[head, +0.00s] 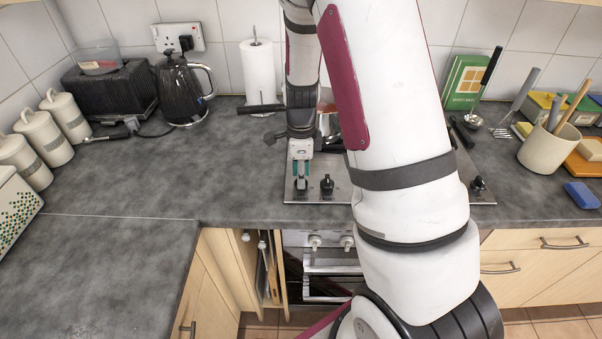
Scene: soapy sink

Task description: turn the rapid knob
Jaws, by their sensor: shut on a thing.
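The hob (340,196) is a steel plate set in the grey worktop, with black knobs along its front edge. My gripper (302,174) points down at the hob's front left corner, its teal-tipped fingers shut on the leftmost black knob (301,184). A second black knob (327,184) stands just to the right, apart from the fingers. Another black knob (478,183) shows at the hob's right end. My arm hides the middle of the hob and any knobs there. No label is readable, so I cannot tell which knob is the rapid one.
A black kettle (184,92), toaster (111,89) and white canisters (39,131) stand at the left. A paper towel roll (258,76) is at the back wall. The left worktop is mostly clear.

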